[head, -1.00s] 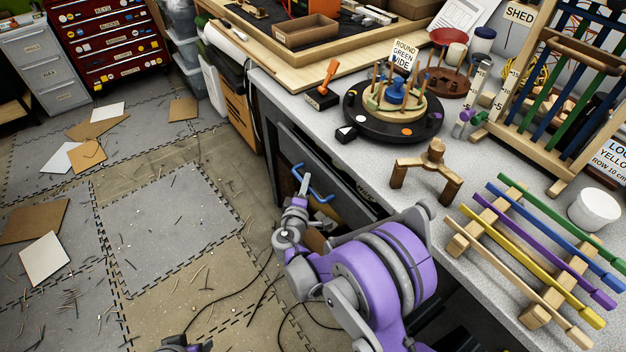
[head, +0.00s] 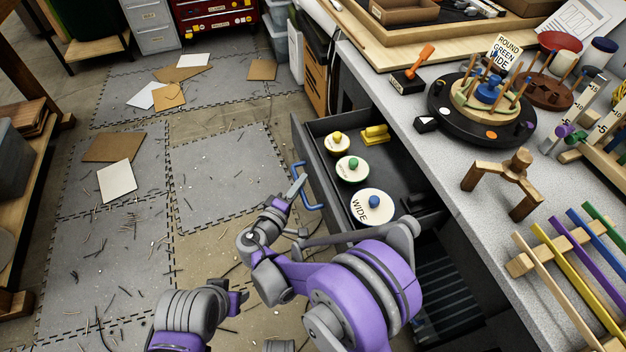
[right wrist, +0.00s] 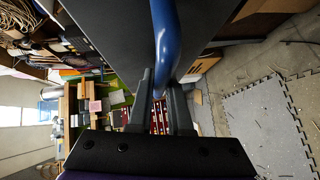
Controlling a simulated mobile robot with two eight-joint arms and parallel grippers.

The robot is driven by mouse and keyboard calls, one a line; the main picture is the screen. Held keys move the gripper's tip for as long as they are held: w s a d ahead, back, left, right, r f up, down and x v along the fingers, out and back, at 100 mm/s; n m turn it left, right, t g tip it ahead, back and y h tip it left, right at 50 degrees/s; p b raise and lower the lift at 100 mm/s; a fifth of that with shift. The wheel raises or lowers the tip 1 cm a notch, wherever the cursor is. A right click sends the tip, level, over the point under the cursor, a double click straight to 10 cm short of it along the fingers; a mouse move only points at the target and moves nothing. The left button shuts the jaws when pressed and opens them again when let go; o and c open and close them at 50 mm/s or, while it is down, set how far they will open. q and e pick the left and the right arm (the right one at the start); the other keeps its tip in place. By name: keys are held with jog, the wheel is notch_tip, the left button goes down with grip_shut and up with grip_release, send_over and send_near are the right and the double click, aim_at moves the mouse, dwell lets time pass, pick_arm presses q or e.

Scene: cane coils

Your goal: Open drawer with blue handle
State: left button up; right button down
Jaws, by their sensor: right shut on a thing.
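The drawer (head: 318,190) under the grey worktop is pulled out, its inside showing. Its blue handle (head: 312,205) is on the drawer's front, facing left. My right gripper (head: 298,186) is at this handle. In the right wrist view the blue handle (right wrist: 165,35) runs down between the two fingers of my right gripper (right wrist: 160,95), which are shut on it. The dark drawer front fills the upper part of that view. Part of my left arm shows at the lower left of the head view, but I cannot make out its gripper's fingers.
In the drawer lie a white disc marked WIDE (head: 362,205), a green-knobbed disc (head: 352,170), a yellow-knobbed disc (head: 337,143) and a yellow object (head: 375,134). A wooden stand (head: 505,180) is on the worktop (head: 430,150). The floor left of the drawer is mostly open.

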jog(key=shift+s+a, duration=0.15)
jog(key=shift+a, duration=0.2)
jog(key=c, duration=0.8)
grip_release()
jog(key=shift+c, duration=0.2)
